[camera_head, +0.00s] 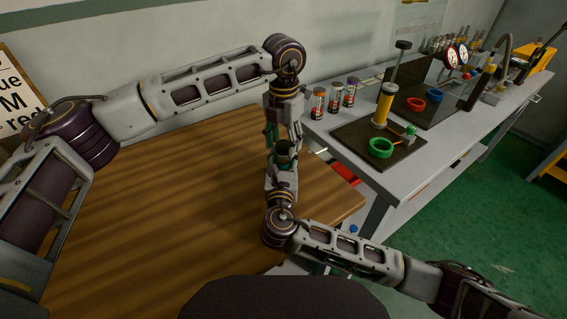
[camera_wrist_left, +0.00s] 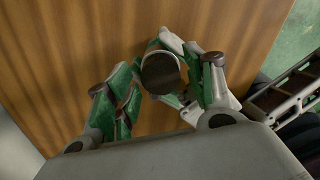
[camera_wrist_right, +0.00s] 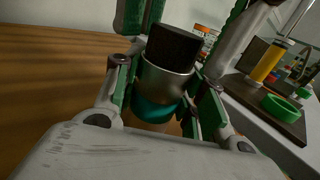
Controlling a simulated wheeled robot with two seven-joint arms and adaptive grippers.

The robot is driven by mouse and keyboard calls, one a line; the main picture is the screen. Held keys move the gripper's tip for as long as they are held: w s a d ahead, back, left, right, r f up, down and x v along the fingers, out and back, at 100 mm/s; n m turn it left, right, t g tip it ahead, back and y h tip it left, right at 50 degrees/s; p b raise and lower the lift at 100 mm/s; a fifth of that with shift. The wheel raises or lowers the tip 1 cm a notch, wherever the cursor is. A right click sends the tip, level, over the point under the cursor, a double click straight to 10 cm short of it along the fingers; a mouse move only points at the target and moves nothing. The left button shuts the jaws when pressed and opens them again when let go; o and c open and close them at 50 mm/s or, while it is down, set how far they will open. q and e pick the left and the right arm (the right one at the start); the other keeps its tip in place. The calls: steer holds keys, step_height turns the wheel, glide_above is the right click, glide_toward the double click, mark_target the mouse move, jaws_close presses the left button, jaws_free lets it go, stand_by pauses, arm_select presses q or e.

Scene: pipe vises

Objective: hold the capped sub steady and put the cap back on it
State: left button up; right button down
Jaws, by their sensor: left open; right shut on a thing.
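The sub (camera_wrist_right: 166,82) is a short metal cylinder with a teal band below, upright in the right wrist view. The black cap (camera_wrist_right: 173,45) sits on its top end; I cannot tell whether it is threaded down. My right gripper (camera_wrist_right: 160,98) is shut around the sub's body and holds it above the wooden table. My left gripper (camera_wrist_left: 165,98) points down from above, open, its green fingers apart on either side of the cap's dark round top (camera_wrist_left: 160,72). In the head view, both grippers meet at the sub (camera_head: 286,150), mostly hidden by fingers.
The wooden table (camera_head: 150,200) is otherwise bare. On the grey bench (camera_head: 455,150) at right stand several small jars (camera_head: 334,97), a dark mat (camera_head: 352,138) with a green ring (camera_head: 381,147) and a yellow cylinder (camera_head: 383,105), and gauges behind.

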arm_select(q)
steer(key=shift+f, duration=0.3)
steer(key=c, duration=1.1)
steer(key=o, duration=1.2)
steer(key=shift+o, duration=0.2)
steer(key=shift+r, duration=0.15)
step_height(320, 180, up, 12)
